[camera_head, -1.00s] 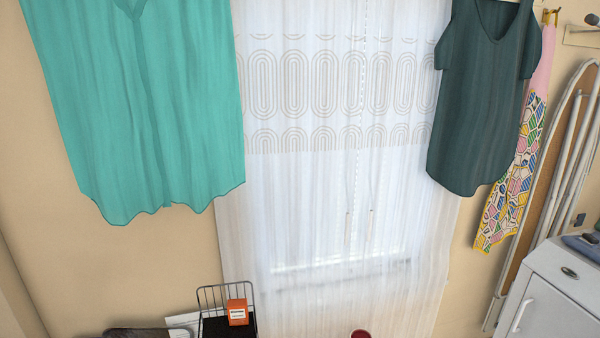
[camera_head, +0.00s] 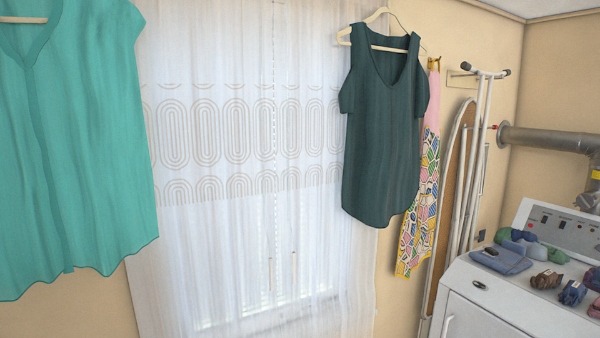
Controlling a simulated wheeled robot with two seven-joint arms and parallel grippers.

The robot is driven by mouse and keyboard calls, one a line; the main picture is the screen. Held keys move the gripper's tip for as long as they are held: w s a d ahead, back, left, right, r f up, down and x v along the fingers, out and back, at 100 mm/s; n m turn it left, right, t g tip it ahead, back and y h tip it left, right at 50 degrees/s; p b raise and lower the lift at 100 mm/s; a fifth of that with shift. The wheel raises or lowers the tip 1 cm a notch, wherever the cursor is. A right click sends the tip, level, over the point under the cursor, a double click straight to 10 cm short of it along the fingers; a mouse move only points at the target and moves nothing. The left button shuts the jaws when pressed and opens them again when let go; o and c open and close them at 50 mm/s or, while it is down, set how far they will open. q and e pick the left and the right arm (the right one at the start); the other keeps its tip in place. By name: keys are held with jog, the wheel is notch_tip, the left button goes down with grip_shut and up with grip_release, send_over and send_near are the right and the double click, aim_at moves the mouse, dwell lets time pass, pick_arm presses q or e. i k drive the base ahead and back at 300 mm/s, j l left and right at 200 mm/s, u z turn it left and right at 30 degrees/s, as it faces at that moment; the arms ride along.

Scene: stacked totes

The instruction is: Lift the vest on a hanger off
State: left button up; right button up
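A dark green sleeveless vest (camera_head: 382,140) hangs on a pale hanger (camera_head: 380,46) in front of the right side of the curtained window. The hanger's thin hook rises at the top of the vest; what it hangs from is hard to make out. A larger turquoise sleeveless top (camera_head: 75,150) hangs at the left, with part of a pale hanger (camera_head: 22,19) showing at its neckline. Neither of my grippers is in view.
White curtains (camera_head: 235,240) cover the window. Right of the vest hang a pink and patterned cloth (camera_head: 420,200) and a folded ironing board (camera_head: 458,190). A white machine (camera_head: 490,310) at lower right carries folded cloths and small items. A metal duct (camera_head: 550,139) crosses the right wall.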

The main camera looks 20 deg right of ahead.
aim_at(384, 92)
jog(key=i+l, duration=0.15)
jog(key=l, duration=0.15)
jog(key=i+l+u, duration=0.1)
jog(key=l, duration=0.25)
jog(key=i+l, duration=0.1)
jog(key=l, duration=0.25)
jog(key=i+l+u, duration=0.1)
jog(key=l, duration=0.2)
